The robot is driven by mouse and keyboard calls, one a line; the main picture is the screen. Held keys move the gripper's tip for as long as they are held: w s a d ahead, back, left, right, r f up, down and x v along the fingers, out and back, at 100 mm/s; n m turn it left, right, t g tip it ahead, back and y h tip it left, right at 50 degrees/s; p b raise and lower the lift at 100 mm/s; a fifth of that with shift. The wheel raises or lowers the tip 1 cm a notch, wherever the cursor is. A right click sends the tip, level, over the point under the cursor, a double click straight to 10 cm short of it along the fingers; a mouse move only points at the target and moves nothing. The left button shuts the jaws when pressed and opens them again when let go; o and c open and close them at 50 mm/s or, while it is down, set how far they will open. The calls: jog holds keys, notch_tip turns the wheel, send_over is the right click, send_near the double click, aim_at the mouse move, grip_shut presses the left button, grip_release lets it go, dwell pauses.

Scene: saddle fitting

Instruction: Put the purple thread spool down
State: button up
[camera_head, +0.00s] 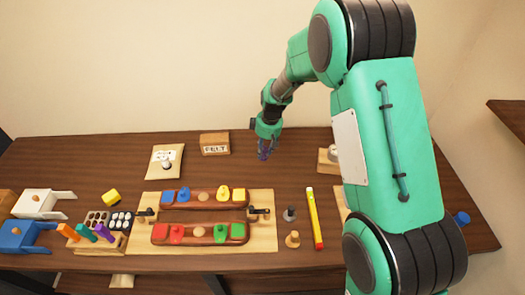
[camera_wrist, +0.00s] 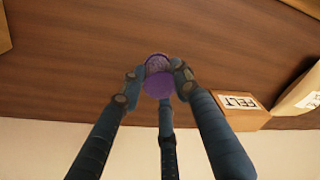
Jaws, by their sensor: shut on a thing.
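The purple thread spool (camera_wrist: 157,82) is between the fingers of my gripper (camera_wrist: 155,88) in the wrist view. The fingers are shut on it. In the head view my gripper (camera_head: 264,152) points down over the back part of the table, right of the FELT box, and the spool shows only as a small purple patch at its fingertips. I cannot tell whether the spool touches the wood.
The FELT box (camera_head: 215,144) stands left of my gripper and also shows in the wrist view (camera_wrist: 240,108). A tan packet (camera_head: 165,161) lies farther left. A board (camera_head: 268,231) with coloured blocks lies in front. Bare wood surrounds my gripper.

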jog(key=s+a+r+n+p, duration=0.1)
jog(key=s+a+r+p, duration=0.1)
jog(key=a, duration=0.4)
jog(key=s+a+r+n+p, duration=0.1)
jog(key=s+a+r+p, duration=0.1)
jog(key=a, duration=0.5)
jog(key=shift+s+a+r, duration=0.25)
jog(key=shift+s+r, duration=0.4)
jog(key=shift+s, duration=0.55)
jog(key=shift+f, duration=0.1)
jog(key=shift+f, duration=3.05)
jog(key=shift+f+b, duration=0.4)
jog(key=shift+f, duration=1.45)
jog(key=shift+f, duration=0.15)
jog(key=o, duration=1.2)
jog(key=shift+c, duration=0.2)
